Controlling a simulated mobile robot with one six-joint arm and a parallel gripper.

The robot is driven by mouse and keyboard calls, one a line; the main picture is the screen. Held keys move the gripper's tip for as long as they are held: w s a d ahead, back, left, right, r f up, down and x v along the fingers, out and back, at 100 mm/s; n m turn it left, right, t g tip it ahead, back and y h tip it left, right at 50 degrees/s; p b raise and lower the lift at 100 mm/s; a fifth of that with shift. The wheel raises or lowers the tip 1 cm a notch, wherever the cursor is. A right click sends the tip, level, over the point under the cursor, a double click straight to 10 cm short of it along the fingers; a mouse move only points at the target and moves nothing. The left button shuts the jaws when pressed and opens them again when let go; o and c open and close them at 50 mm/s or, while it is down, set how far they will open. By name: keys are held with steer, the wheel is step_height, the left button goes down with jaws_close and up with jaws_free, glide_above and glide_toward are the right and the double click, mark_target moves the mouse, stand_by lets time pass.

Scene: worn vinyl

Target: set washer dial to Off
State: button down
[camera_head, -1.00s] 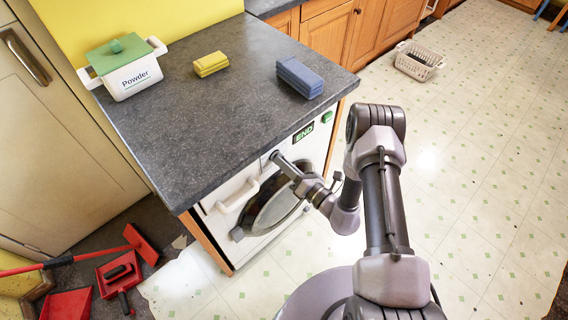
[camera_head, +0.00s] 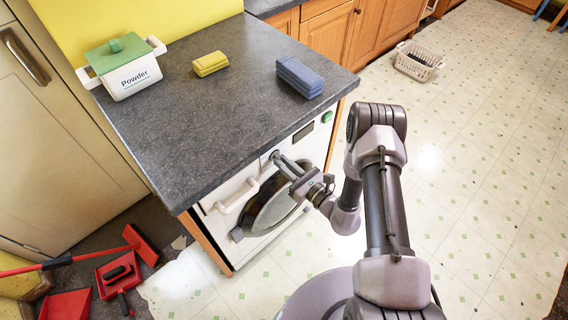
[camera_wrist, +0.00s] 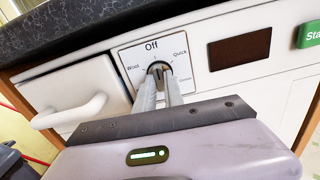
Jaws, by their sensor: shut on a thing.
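The washer (camera_head: 228,222) stands under the grey worktop with its front facing me. Its dial (camera_wrist: 158,66) is a dark knob on a white plate in the wrist view, with Off printed above it, Wool to its left and Quick to its right. My gripper (camera_wrist: 160,84) is shut on the dial, one finger on each side. The knob's upper part shows between the fingertips and appears to face Off. In the head view my gripper (camera_head: 276,158) reaches the panel just under the worktop edge and hides the dial.
The washer's display (camera_wrist: 239,48) is dark, with a green Start button (camera_wrist: 310,32) to its right. A white drawer handle (camera_wrist: 70,112) sticks out left of the dial.

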steer(key=shift+n, duration=0.3)
stand_by(0.4)
steer(key=c, duration=1.4)
jaws_free()
steer(key=shift+c, duration=0.2)
steer(key=p+v, duration=0.4)
steer(key=v, duration=1.3)
steer(key=shift+d, duration=0.2)
steer(key=shift+s, duration=0.15)
